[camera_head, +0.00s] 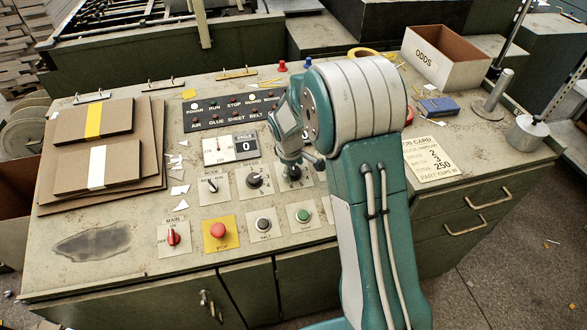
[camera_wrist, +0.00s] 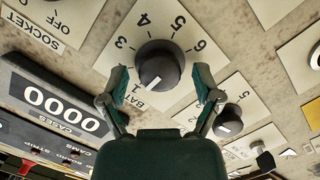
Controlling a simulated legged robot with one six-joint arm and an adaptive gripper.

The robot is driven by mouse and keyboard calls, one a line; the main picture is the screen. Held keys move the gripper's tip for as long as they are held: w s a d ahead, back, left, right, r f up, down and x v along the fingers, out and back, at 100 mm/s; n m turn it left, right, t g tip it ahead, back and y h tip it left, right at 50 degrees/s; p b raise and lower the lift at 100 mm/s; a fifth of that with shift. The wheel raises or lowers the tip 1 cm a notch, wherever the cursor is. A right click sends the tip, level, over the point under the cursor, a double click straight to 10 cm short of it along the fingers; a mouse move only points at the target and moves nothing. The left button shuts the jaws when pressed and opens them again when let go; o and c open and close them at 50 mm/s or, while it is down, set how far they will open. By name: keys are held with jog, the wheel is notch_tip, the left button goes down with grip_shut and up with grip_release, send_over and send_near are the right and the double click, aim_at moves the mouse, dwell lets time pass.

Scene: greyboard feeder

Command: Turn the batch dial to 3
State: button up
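The batch dial (camera_wrist: 158,66) is a round black knob on a cream plate, with numbers around it in the wrist view. Its white mark is at the knob's lower edge, pointing near the 1. The 3 is up and to the left of the knob. My gripper (camera_wrist: 160,84) is open, one finger on each side of the knob, with gaps visible and nothing gripped. In the head view my gripper (camera_head: 291,160) is over the batch dial (camera_head: 292,174), hiding part of it.
The speed dial (camera_head: 255,180) sits left of the batch dial; it also shows in the wrist view (camera_wrist: 228,121). A red stop button (camera_head: 218,230) and green button (camera_head: 303,215) are nearer the front. A job card (camera_head: 431,159) lies right of my arm.

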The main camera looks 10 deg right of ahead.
jog(key=c, duration=0.9)
jog(key=m, duration=0.3)
jog(key=shift+m+g+y, duration=0.3)
jog(key=shift+m, duration=0.1)
jog(key=m, duration=0.4)
jog(key=shift+s+f+y, duration=0.1)
jog(key=shift+y, duration=0.3)
jog(key=m, duration=0.4)
jog(key=shift+y, duration=0.3)
jog(key=shift+m+y, duration=0.3)
jog(key=shift+m, duration=1.5)
